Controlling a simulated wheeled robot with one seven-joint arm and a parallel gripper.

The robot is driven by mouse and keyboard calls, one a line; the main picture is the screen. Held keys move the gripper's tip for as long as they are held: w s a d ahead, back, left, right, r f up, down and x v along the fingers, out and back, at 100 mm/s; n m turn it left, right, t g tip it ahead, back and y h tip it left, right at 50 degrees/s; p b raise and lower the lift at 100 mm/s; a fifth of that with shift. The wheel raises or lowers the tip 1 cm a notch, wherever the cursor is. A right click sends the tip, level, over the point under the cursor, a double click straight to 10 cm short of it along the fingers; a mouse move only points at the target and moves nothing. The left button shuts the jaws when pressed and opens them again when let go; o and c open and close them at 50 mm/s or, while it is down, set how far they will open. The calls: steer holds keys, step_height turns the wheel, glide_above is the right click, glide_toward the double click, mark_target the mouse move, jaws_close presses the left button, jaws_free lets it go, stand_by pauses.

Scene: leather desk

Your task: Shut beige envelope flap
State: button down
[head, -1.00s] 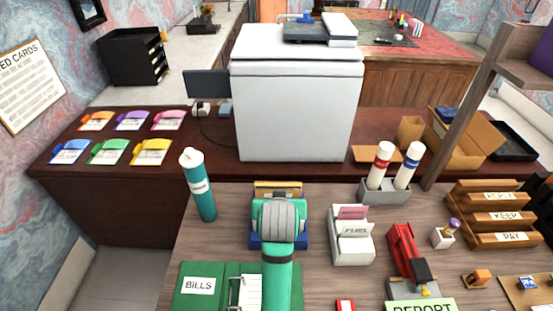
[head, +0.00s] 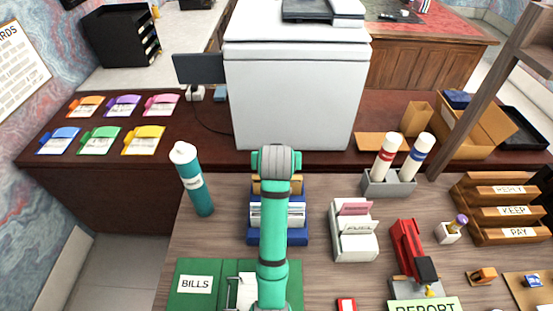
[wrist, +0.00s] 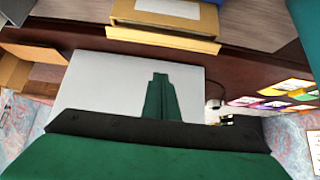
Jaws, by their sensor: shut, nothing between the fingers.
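The beige envelope (head: 264,186) stands at the back of the blue holder (head: 292,238) on the near desk, partly hidden behind my arm. In the wrist view the beige envelope (wrist: 170,20) is at the top edge, with a paler strip (wrist: 160,41) along its lower side that looks like the flap sticking out. How far the flap is folded I cannot tell. My gripper's green fingers (wrist: 161,80) are together and empty in the wrist view, below the envelope in the picture and apart from it. In the head view the fingers are hidden behind my grey wrist.
A teal bottle (head: 193,180) stands left of the holder. A white FUEL box (head: 353,240) and a red stapler (head: 407,247) stand to its right. A green BILLS folder (head: 199,297) lies in front. A large white printer (head: 293,100) stands behind, on the dark counter.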

steer(key=shift+s+f, duration=1.15)
steer(key=shift+f, duration=0.25)
steer(key=shift+f, duration=0.1)
steer(key=shift+s, duration=0.1)
steer(key=shift+t, duration=0.3)
